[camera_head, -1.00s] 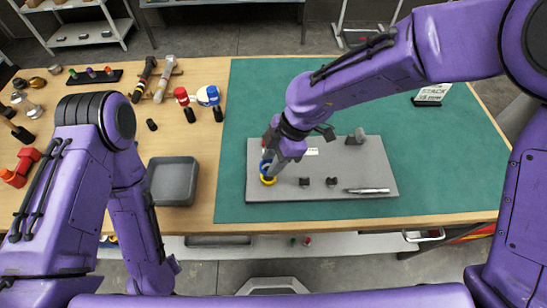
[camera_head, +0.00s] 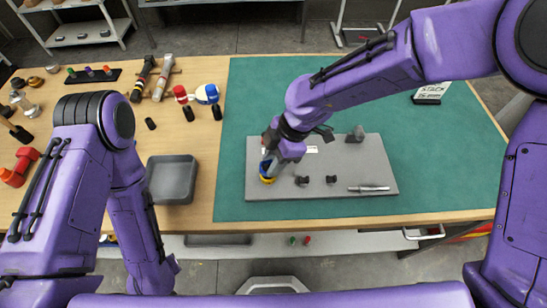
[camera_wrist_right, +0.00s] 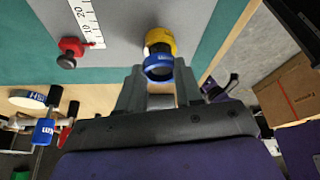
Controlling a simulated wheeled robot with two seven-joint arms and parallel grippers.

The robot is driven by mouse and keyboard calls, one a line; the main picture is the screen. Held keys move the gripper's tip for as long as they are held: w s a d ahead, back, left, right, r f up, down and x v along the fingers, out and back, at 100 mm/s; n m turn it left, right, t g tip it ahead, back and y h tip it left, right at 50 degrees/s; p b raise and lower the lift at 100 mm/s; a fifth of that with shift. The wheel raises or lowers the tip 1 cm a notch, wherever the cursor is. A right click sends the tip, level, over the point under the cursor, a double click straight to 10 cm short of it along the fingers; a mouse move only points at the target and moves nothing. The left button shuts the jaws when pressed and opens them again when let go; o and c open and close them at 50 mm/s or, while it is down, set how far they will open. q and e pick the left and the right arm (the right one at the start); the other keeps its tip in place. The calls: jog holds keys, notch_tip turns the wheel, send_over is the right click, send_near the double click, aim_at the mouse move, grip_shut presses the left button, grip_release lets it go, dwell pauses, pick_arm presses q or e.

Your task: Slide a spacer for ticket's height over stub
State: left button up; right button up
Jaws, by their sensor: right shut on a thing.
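My right gripper (camera_head: 269,160) is over the left end of the grey plate (camera_head: 350,180). It is shut on a blue spacer (camera_wrist_right: 158,68), which shows between its fingertips in the right wrist view. A yellow spacer (camera_wrist_right: 160,37) sits on the plate just beyond the blue one and nearly in line with it. It also shows in the head view (camera_head: 267,181). The stub is hidden by the spacers, and I cannot tell whether the blue one is around it or touching the yellow one. A small sign (camera_head: 432,93) stands at the back right. My left gripper is not visible.
A white scale (camera_wrist_right: 88,22) and a red knob (camera_wrist_right: 72,47) are beside the spacers. The plate also holds small dark posts (camera_head: 331,180), a grey block (camera_head: 356,135) and a metal pin (camera_head: 369,188). A grey tray (camera_head: 172,180) stands left of the green mat (camera_head: 450,160).

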jog(key=shift+f+b, duration=0.45)
jog(key=shift+f, duration=0.5)
jog(key=o, duration=1.1)
jog(key=b+v, duration=0.1)
jog(key=v, duration=0.9)
jog(key=shift+d+r, duration=0.1)
jog(key=shift+r, duration=0.2)
